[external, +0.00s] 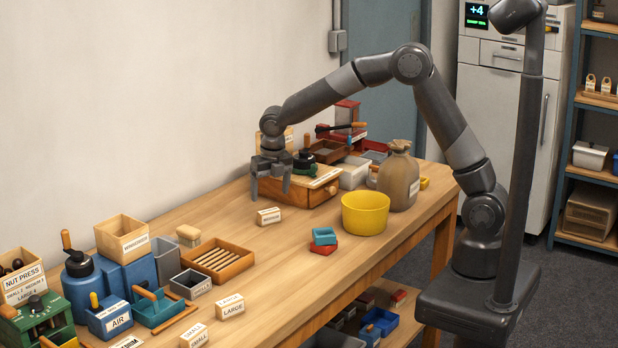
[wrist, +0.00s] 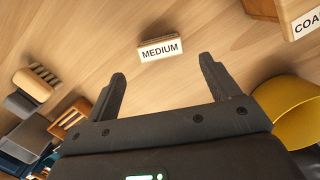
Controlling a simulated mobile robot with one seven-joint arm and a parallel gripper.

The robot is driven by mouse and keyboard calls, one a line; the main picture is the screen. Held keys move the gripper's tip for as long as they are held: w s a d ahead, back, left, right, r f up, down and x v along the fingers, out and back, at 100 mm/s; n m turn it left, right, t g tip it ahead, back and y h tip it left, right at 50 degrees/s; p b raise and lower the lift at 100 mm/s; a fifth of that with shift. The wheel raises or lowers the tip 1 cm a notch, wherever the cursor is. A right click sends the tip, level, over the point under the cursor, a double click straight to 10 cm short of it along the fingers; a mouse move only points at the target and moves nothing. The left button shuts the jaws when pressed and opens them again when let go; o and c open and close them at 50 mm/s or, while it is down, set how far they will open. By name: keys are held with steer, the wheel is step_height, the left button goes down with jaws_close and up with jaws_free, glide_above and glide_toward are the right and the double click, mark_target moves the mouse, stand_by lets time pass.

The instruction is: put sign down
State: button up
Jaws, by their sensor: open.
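A small wooden sign block (external: 269,216) stands on the table, left of the yellow bowl. In the wrist view its label reads MEDIUM (wrist: 160,48), and it sits beyond my fingertips, roughly centred between them. My gripper (external: 270,190) is open and empty, above the table just behind the sign. Its two fingers are spread apart in the wrist view (wrist: 163,72). The sign is clear of both fingers. Another sign, reading LARGE (external: 231,307), stands near the front of the table.
The yellow bowl (external: 365,213) and a brown sack (external: 399,178) stand right of the sign. Small blue and red trays (external: 323,245) lie in front. A slatted wooden tray (external: 217,262) is to the left. A wooden drawer box (external: 305,187) is close behind my gripper. Bare table surrounds the sign.

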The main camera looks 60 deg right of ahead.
steer(key=s+d+r+m+t, duration=0.1)
steer(key=s+d+r+m, duration=0.5)
steer(key=s+r+m, duration=0.2)
steer(key=s+d+r+m+t, duration=0.1)
steer(key=s+d+r+m, duration=0.4)
steer(key=s+r+m, duration=0.35)
steer(key=s+d+f+m+t, duration=0.1)
steer(key=s+d+m, duration=0.2)
steer(key=s+m, duration=0.4)
steer(key=s+d+f+m+t, duration=0.1)
steer(key=s+d+m, duration=0.2)
steer(key=s+m, duration=0.5)
steer(key=shift+s+y, duration=0.4)
steer(key=shift+s, duration=0.8)
steer(key=shift+c, duration=0.5)
steer(key=c, duration=0.6)
